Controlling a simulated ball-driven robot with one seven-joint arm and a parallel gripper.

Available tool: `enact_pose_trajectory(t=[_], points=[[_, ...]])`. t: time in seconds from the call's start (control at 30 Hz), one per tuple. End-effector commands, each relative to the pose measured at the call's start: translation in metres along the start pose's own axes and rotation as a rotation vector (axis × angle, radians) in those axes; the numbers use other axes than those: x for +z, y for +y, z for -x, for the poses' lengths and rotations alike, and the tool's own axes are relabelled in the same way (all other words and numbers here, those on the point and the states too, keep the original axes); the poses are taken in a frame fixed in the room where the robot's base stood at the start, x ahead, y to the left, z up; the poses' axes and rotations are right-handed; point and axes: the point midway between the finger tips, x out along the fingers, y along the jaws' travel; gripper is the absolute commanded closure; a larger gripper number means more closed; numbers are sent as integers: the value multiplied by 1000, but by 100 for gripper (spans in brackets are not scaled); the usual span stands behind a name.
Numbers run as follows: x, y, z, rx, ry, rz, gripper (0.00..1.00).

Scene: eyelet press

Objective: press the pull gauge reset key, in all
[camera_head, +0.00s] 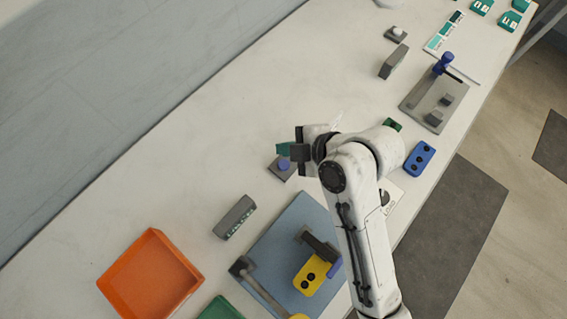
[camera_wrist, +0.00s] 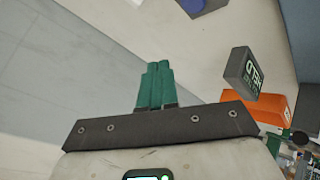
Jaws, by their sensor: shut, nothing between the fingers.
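A blue round key (camera_head: 283,164) on a small dark grey base (camera_head: 276,171) sits on the bench just below my gripper (camera_head: 282,149) in the head view. In the wrist view the blue key (camera_wrist: 199,2) is partly cut off at the top edge, on its dark base (camera_wrist: 207,9). My gripper's green fingers (camera_wrist: 155,68) are shut and empty, pointing towards the upper part of the wrist view, short of the key there. I cannot tell whether they touch anything. A second key, white (camera_head: 397,31), sits on a grey base at the far end. No readable label names either key.
A dark grey block with lettering (camera_head: 235,217) stands left of the blue-grey mat (camera_head: 283,225). An orange tray (camera_head: 194,279) is at lower left. Bare bench lies left of the blue key.

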Motion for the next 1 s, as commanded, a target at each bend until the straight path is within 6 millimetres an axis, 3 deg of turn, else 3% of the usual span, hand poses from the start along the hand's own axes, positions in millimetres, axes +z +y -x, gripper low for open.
enact_pose_trajectory(t=[0.43, 1.0], points=[[31, -31, -42, -1, 0, 0, 100], [33, -33, -45, 0, 0, 0, 100]])
